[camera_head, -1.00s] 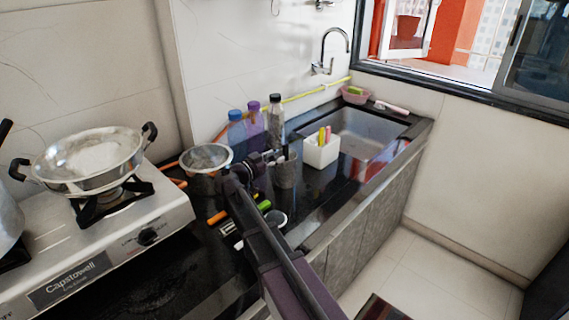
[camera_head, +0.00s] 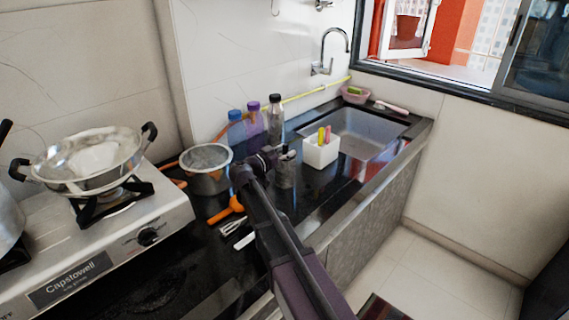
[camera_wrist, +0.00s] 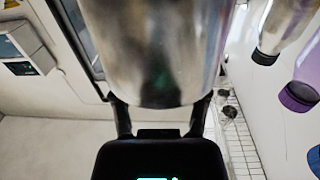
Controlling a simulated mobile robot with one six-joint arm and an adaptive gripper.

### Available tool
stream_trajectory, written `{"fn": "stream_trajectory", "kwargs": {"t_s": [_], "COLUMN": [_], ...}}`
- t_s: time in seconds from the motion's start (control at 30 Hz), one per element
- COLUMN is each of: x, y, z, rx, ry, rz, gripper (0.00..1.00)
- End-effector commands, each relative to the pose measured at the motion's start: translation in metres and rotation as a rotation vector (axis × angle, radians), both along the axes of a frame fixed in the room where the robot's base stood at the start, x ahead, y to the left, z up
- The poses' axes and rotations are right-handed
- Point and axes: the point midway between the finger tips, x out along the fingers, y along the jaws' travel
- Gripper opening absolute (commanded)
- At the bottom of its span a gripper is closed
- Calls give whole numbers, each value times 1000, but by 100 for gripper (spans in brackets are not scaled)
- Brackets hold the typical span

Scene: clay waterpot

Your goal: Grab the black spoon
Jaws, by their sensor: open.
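I cannot clearly pick out the black spoon. A small dark tip (camera_head: 285,149) shows at the top of a grey metal cup (camera_head: 285,172) on the black counter, but I cannot tell whether it is the spoon. My gripper (camera_head: 268,157) is at the upper left side of this cup. In the wrist view, a shiny metal cylinder (camera_wrist: 155,50), likely the same cup, fills the top middle, in front of my open gripper's fingers (camera_wrist: 161,112). I cannot tell whether they touch it.
Bottles (camera_head: 255,125) stand behind by the wall. A metal pot (camera_head: 207,170) is left of my gripper, and a white caddy (camera_head: 320,151) is right, before the sink (camera_head: 365,133). An orange-handled utensil (camera_head: 229,210) and a whisk (camera_head: 232,226) lie left of my arm.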

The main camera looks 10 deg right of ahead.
Motion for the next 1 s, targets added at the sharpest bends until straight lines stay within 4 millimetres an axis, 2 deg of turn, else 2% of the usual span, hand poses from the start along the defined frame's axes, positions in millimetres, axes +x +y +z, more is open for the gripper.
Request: {"fn": "stream_trajectory", "kwargs": {"t_s": [0.53, 0.57, 0.7, 0.77, 1.0], "x": [0, 0, 0, 0, 0], "y": [1, 1, 1, 1, 1], "z": [0, 0, 0, 0, 0], "rx": [0, 0, 0, 0, 0], "ry": [0, 0, 0, 0, 0], "rz": [1, 1, 1, 2, 2], "gripper": [59, 56, 14, 0, 0]}}
